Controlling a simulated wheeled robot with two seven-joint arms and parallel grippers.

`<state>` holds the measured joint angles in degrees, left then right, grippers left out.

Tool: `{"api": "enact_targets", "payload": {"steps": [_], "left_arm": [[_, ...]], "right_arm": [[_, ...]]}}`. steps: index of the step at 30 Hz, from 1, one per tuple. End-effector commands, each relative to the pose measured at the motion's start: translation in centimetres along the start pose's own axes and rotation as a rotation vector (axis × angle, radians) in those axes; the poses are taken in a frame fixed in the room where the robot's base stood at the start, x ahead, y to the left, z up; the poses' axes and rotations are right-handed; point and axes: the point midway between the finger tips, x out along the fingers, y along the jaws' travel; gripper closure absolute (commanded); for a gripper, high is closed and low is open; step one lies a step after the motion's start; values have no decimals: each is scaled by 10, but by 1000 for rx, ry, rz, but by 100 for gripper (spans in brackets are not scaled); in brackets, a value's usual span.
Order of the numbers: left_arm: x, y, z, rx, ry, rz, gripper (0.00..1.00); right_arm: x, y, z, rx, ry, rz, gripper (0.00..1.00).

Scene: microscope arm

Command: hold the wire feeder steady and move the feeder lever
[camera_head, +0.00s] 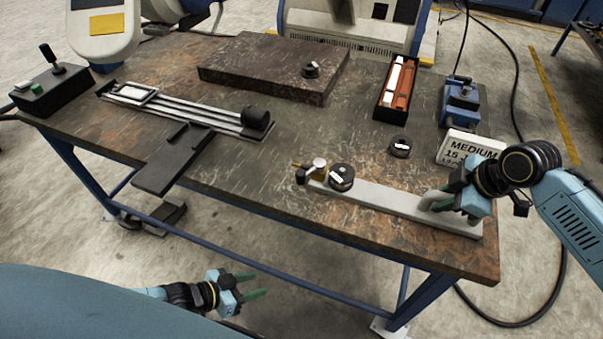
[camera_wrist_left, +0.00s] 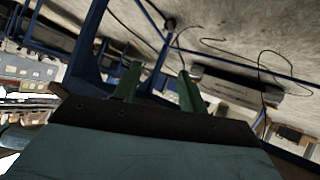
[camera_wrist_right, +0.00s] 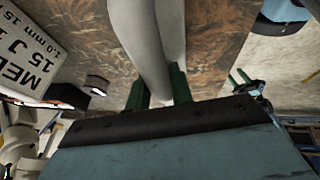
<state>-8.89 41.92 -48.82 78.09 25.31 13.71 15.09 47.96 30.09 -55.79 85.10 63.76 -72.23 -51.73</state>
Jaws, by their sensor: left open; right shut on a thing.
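A long pale grey bar device (camera_head: 395,200), which seems to be the wire feeder, lies along the front right of the table. At its left end are a black knob (camera_head: 341,176) with a white mark and a small metal and brass fitting (camera_head: 313,170), possibly the lever. My right gripper (camera_head: 433,200) is shut on the grey curved part at its right end, which shows between the green fingers in the right wrist view (camera_wrist_right: 155,60). My left gripper (camera_head: 259,284) is open and empty, in front of the table's front edge, well away from the device.
A white sign reading MEDIUM (camera_head: 468,148) stands beside my right gripper. A black slide rail (camera_head: 190,112) and a dark stone slab (camera_head: 265,65) sit further left and back. An orange-lined tray (camera_head: 397,85) and a blue vise (camera_head: 459,98) stand behind. The front middle is clear.

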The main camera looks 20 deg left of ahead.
Motion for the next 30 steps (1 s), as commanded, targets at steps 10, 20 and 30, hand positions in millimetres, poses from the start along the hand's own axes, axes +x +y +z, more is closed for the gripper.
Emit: {"api": "enact_targets", "payload": {"steps": [10,20,30], "left_arm": [[-59,4,-180,111,414,83,58],[-82,-4,-260,226,595,23,58],[-36,1,-293,227,600,23,58]], "right_arm": [[-2,2,-2,-1,4,5,100],[-2,2,-2,-1,4,5,100],[-2,2,-2,-1,5,5,100]]}}
